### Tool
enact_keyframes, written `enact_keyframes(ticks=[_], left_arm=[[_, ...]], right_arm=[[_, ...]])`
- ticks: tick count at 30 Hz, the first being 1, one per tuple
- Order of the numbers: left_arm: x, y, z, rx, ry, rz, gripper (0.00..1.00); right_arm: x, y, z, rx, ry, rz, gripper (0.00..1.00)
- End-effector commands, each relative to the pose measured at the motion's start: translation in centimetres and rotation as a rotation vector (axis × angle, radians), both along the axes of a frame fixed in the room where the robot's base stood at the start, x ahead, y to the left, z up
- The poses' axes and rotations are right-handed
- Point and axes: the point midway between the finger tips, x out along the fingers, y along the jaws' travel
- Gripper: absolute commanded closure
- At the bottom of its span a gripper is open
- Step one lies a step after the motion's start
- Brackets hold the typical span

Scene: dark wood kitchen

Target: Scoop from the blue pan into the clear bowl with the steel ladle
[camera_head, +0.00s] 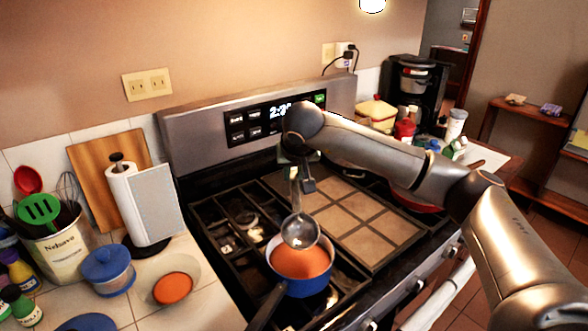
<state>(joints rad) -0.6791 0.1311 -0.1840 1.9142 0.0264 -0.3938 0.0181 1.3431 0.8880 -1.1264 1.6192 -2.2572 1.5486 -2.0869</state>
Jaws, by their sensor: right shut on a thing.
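My right gripper (302,180) is shut on the upright handle of the steel ladle (301,231). The ladle hangs bowl-down at the blue pan (307,287), over the orange food inside. I cannot tell whether the ladle's bowl touches the food or what it holds. The pan stands on the front of the stove, its dark handle pointing to the lower left. The clear bowl (192,268) sits on the tiled counter left of the stove, with orange food in it. My left gripper is not in view.
A blue-lidded jar (107,270) and a utensil crock (55,245) stand left of the clear bowl. A paper towel holder (146,205) stands behind it. A flat griddle (345,205) covers the stove right of the pan. A coffee maker (414,85) stands at the back right.

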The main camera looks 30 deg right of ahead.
Motion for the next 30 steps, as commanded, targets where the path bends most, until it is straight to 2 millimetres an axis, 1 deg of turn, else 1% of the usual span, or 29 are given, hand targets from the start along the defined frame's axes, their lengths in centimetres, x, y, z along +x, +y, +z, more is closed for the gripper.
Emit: enact_keyframes(ticks=[1,14,24,25,28,30], left_arm=[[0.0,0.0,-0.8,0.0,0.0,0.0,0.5],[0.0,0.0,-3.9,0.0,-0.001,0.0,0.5],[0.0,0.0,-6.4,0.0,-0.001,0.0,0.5],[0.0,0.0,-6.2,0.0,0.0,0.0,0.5],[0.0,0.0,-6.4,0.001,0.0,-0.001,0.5],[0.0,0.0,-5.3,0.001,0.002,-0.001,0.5]], right_arm=[[0.0,0.0,-0.9,0.0,-0.001,0.0,1.0],[0.0,0.0,-4.7,0.002,-0.002,0.0,1.0],[-1.2,0.5,-7.5,0.0,-0.001,0.001,1.0],[-1.4,0.7,-7.1,0.001,-0.004,0.002,1.0],[-2.3,1.1,-7.0,0.0,-0.002,0.002,1.0],[-2.1,1.0,-5.7,0.001,-0.004,0.0,1.0]])
